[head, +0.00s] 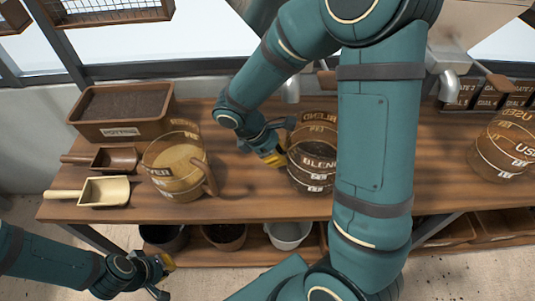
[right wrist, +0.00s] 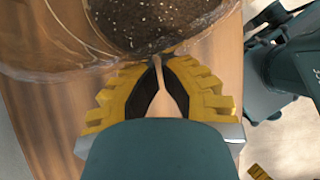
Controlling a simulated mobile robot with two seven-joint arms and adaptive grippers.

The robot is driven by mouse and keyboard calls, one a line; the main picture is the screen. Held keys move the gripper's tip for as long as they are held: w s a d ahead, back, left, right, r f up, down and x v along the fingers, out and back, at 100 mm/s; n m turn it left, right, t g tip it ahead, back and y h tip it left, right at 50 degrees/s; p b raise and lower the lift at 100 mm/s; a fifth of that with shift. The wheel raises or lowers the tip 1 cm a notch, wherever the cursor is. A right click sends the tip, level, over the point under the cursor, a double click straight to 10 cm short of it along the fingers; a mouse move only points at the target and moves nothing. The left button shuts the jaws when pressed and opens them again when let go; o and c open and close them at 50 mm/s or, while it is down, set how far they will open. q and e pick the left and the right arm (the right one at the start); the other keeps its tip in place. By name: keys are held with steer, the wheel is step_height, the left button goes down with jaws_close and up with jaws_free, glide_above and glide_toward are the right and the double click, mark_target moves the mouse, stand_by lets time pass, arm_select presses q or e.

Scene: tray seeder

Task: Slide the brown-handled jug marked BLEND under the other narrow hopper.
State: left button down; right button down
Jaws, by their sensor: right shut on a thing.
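The jug marked BLEND (head: 312,179) stands on the wooden bench, left of my upper right arm. It is clear-walled and holds dark, speckled contents, which also show in the right wrist view (right wrist: 150,25). My right gripper (head: 279,157) is at the jug's left side. In the right wrist view its yellow-and-black fingers (right wrist: 166,72) are shut on the jug's thin brown handle (right wrist: 172,97). One metal spout (head: 291,90) shows behind the jug; another hopper (head: 470,25) with a spout (head: 449,84) is to the right. My left gripper (head: 166,277) is open and empty, low in front of the bench.
A jug of tan grain (head: 172,167), two scoops (head: 105,192) and a soil box (head: 122,108) occupy the left of the bench. Another jug (head: 500,150) stands far right, near labelled boxes (head: 465,95). My right arm hides part of the bench between the spouts.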

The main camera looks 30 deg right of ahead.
mark_target(294, 154)
steer(key=shift+d, duration=0.2)
steer(key=s+d, duration=0.2)
steer(key=d, duration=0.1)
steer(key=shift+s+d, duration=0.1)
steer(key=shift+d, duration=0.1)
steer(key=shift+a, duration=0.15)
stand_by(0.5)
